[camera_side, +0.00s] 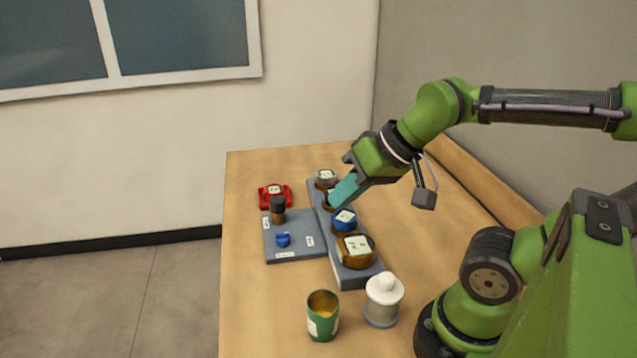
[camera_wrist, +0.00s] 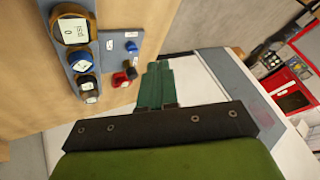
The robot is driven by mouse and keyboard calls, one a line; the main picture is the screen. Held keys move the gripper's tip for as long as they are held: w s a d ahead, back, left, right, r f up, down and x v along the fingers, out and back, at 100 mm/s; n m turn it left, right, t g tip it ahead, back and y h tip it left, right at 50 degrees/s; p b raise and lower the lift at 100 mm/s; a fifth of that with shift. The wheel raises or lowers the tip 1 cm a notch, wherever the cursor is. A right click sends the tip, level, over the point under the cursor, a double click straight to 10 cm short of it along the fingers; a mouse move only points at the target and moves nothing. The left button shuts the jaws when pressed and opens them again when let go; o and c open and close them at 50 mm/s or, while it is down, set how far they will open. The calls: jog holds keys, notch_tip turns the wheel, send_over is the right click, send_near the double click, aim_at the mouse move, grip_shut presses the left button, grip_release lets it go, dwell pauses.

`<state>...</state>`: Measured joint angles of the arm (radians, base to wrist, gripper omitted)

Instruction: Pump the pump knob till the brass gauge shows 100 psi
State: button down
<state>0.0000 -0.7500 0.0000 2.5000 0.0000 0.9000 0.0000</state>
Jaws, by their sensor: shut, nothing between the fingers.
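The pump knob (camera_side: 278,208) looks like a dark cap on a brown stem, upright on a grey panel (camera_side: 273,250); in the wrist view the dark knob (camera_wrist: 131,72) is partly crowded by a red gauge. The large brass gauge (camera_side: 356,247) sits at the near end of a grey strip; in the wrist view its white dial (camera_wrist: 69,28) seems to show 0, though the print is small. My gripper (camera_side: 336,200) is shut and empty. Its teal fingers cover part of the strip in the side view; in the wrist view its tips (camera_wrist: 158,65) are apart from the knob.
A blue gauge (camera_side: 344,220) and smaller gauges share the strip (camera_side: 362,279). A small blue knob (camera_side: 283,240) is on the panel, a red gauge (camera_side: 275,194) behind it. A green cup (camera_side: 322,316) and white-topped jar (camera_side: 383,300) stand in front. The table's left edge is clear.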

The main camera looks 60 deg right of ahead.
dwell(0.3)
jog(key=m+t+y, duration=0.1)
jog(key=m+y, duration=0.1)
jog(key=m, duration=1.6)
send_over(281, 200)
notch_tip(281, 200, down, 5)
jog(key=shift+f, duration=0.2)
jog(key=shift+f, duration=0.1)
jog(key=shift+f, duration=4.35)
